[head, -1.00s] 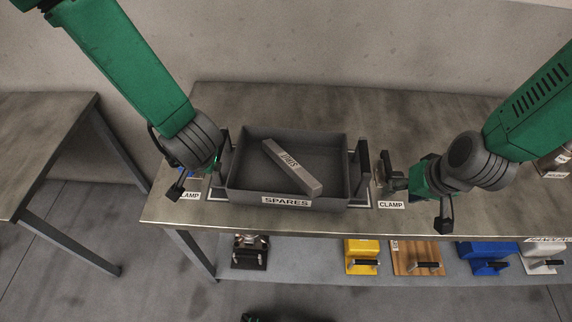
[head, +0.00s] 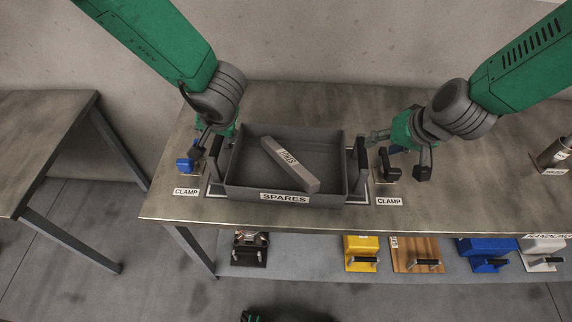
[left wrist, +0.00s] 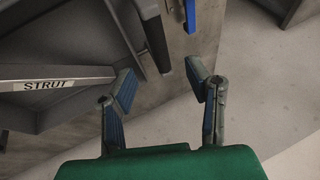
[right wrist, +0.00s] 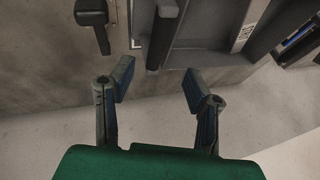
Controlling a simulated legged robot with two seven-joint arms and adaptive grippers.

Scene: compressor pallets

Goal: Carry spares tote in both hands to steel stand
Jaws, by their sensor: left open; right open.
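The grey spares tote (head: 285,197) sits on the steel bench, with a label on its front wall and a grey strut (head: 290,165) lying slantwise inside. Upright handles stand at its left end (head: 214,160) and right end (head: 361,158). My left gripper (left wrist: 160,82) is open and empty behind the left handle; in the left wrist view a dark handle bar stands ahead of its gap. My right gripper (right wrist: 158,76) is open and empty near the right handle, which shows ahead of its gap in the right wrist view. Neither visibly grips a handle.
A blue-handled clamp (head: 185,165) stands left of the tote and a black-handled clamp (head: 388,170) right of it. Another steel-topped table (head: 45,135) stands at left, bare, across a floor gap. Several coloured items, including a yellow one (head: 361,249), sit on the lower shelf.

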